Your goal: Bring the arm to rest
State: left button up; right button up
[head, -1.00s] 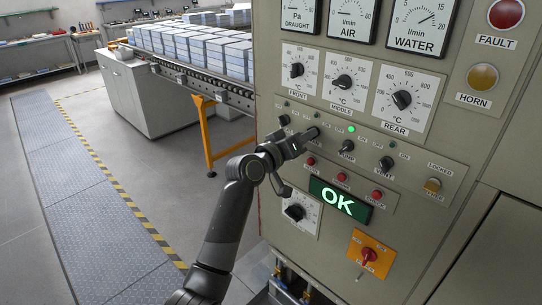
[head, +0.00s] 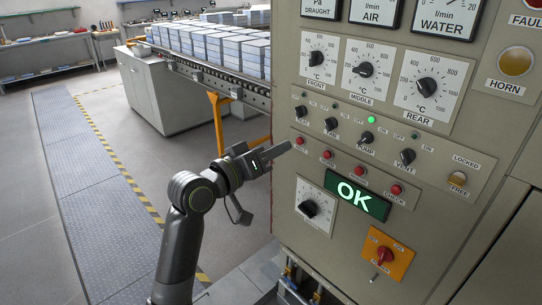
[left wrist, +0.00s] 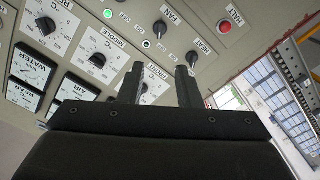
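My left arm comes in from the left in the head view. Its gripper (head: 280,151) is in front of the left edge of the furnace control panel (head: 285,215), beside the row of red buttons. In the left wrist view its two fingers (left wrist: 160,68) stand apart with nothing between them, the panel behind them. I see no contact with a knob or button. The fan knob (head: 331,124) and pump knob (head: 367,137) are uncovered. A green lamp (head: 371,119) is lit above the pump knob, and the green display (head: 357,195) reads OK. My right gripper is not in view.
A roller conveyor (head: 232,88) with stacked grey blocks (head: 210,42) runs behind the arm, on an orange leg (head: 217,125). Open floor (head: 120,120) lies to the left. A red and orange switch (head: 385,254) sits low on the panel.

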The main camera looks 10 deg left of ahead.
pick_arm(q)
jog(key=shift+s+a, duration=0.2)
jog(key=shift+s, duration=0.1)
jog(key=w+a+f+n+g+y, duration=0.1)
jog(key=w+a+f+n+y, duration=0.2)
jog(key=f, duration=0.9)
jog(key=w+a+f+g+y, duration=0.1)
jog(key=a+f+y, duration=0.25)
jog(key=f, duration=0.85)
jog(key=s+a+f+g+y, duration=0.1)
jog(key=s+a+f+g, duration=0.3)
jog(key=f, duration=0.7)
jog(key=s+a+f+t+y, duration=0.1)
jog(key=s+a+f, duration=0.1)
jog(key=s+f, duration=0.7)
jog(key=s+a+f+g+y, duration=0.2)
jog(key=s+a+f, duration=0.15)
jog(key=f, duration=0.95)
jog(key=s+a+f+g, duration=0.1)
jog(key=s+f, duration=0.4)
jog(key=s, duration=0.7)
jog(key=s+a+f+m+g, duration=0.1)
jog(key=s+f+g, duration=0.2)
jog(key=s, duration=1)
jog(key=s+a+f+m+g+y, duration=0.1)
jog(key=s+a+f+g, duration=0.1)
jog(key=s+f, duration=0.7)
jog(key=s, duration=0.4)
jog(key=shift+f+b, duration=0.25)
jog(key=shift+b, duration=0.1)
